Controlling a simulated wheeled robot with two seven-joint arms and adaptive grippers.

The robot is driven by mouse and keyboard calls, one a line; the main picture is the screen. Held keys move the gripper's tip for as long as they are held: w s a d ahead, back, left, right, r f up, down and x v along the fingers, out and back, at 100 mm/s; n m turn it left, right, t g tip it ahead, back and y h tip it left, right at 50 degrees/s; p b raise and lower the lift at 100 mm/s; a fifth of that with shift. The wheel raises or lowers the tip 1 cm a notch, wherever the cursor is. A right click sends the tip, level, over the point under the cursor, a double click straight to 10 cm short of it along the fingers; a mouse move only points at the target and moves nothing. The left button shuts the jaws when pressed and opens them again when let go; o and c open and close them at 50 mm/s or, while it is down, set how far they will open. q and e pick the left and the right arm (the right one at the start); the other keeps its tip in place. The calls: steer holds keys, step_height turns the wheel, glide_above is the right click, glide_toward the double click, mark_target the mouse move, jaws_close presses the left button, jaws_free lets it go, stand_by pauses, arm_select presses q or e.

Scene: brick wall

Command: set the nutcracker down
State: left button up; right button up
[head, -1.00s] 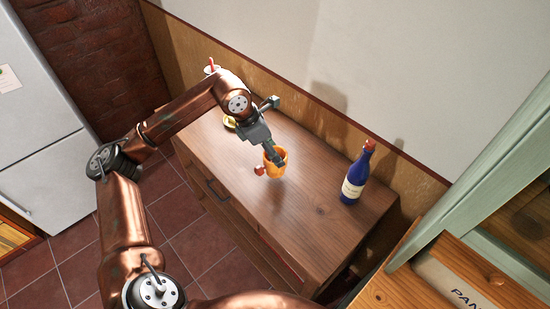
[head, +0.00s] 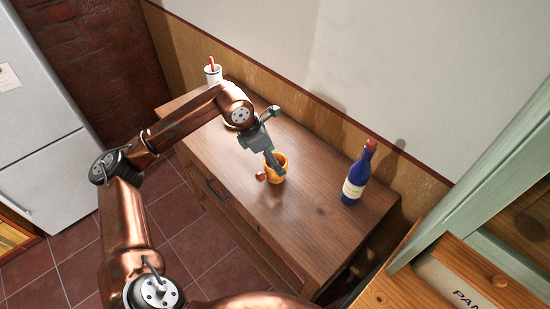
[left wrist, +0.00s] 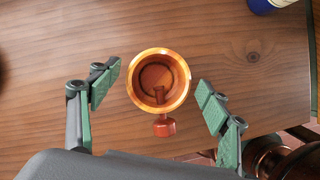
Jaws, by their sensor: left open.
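The nutcracker is an orange wooden cup with a reddish-brown knob on its side. It stands upright on the brown wooden cabinet top (head: 325,190), in the middle of it. The nutcracker (head: 282,157) is partly hidden by my left gripper (head: 273,165) in the head view. In the left wrist view the nutcracker (left wrist: 160,52) is seen from above, with a screw end inside the cup. My left gripper (left wrist: 160,82) is open, one finger on each side of the cup with gaps between. My right gripper is not in view.
A blue bottle (head: 357,178) with a red top stands to the right on the cabinet. A white cup (head: 213,74) with something red in it stands at the back left. The wall runs along the cabinet's back edge. Bare wood surrounds the nutcracker.

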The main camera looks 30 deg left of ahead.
arm_select(q)
steer(key=shift+a+r, duration=0.15)
steer(key=shift+r, duration=0.4)
steer(key=p+v, duration=0.1)
steer(key=v, duration=1)
steer(key=shift+s+p, duration=0.15)
steer(key=shift+p, duration=0.15)
steer(key=shift+r, duration=0.1)
